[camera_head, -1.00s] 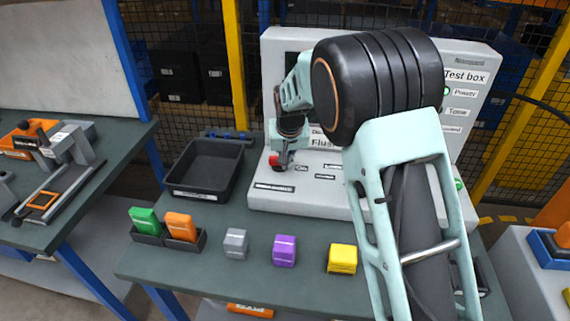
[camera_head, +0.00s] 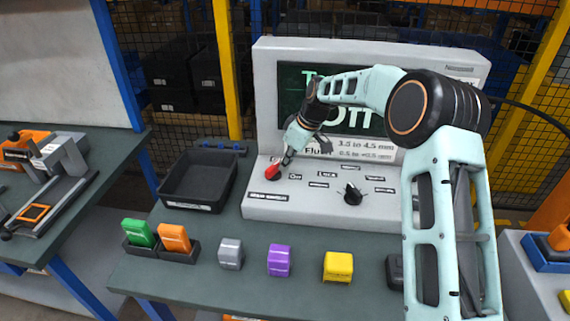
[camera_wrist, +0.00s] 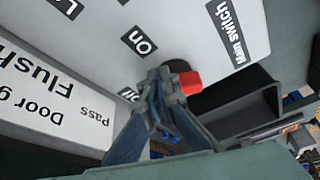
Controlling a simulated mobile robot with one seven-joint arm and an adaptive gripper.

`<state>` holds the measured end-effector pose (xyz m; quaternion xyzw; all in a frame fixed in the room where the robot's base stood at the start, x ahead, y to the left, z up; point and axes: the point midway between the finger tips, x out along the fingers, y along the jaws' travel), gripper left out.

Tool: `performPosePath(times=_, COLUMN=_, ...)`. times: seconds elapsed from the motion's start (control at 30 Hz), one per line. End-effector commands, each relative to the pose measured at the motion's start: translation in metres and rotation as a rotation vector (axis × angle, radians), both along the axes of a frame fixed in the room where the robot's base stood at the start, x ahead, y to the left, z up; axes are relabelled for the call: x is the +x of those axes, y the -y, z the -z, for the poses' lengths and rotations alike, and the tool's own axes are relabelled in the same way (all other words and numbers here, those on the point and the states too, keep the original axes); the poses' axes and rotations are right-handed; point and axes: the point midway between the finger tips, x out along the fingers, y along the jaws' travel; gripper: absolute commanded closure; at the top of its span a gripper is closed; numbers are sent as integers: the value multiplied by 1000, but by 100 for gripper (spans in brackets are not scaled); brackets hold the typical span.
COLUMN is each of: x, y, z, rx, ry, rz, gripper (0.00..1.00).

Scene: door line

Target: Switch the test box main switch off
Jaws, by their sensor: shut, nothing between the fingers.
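The test box (camera_head: 330,207) is a light grey console on the bench. Its main switch (camera_head: 271,172) is a red handle on a dark round base at the panel's left end; in the wrist view the red handle (camera_wrist: 190,82) shows near the "Main switch", "On" and partly hidden "Off" labels. My gripper (camera_head: 287,158) is shut and empty, its tips right beside the red handle; in the wrist view the fingertips (camera_wrist: 165,84) overlap the handle's edge, and I cannot tell whether they touch. The display (camera_head: 350,120) shows large letters reading "Off", partly covered by my arm.
A black selector knob (camera_head: 351,194) stands right of the switch. An empty black tray (camera_head: 200,180) lies left of the box. Green (camera_head: 138,233), orange (camera_head: 174,238), grey (camera_head: 231,253), purple (camera_head: 279,260) and yellow (camera_head: 338,266) blocks line the bench front.

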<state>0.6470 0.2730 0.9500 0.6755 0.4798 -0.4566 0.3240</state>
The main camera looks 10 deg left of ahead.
Motion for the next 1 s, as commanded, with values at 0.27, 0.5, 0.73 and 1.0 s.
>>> performPosePath(times=0.27, x=8, y=-2, z=0, rx=1, ry=0, rz=-227, gripper=100)
performPosePath(times=0.5, x=10, y=-3, z=-1, rx=-1, ry=1, rz=-311, gripper=100)
performPosePath(times=0.73, x=11, y=-3, z=0, rx=-2, ry=0, rz=-309, gripper=100)
performPosePath(times=1.0, x=11, y=-3, z=0, rx=-2, ry=0, rz=-308, gripper=100)
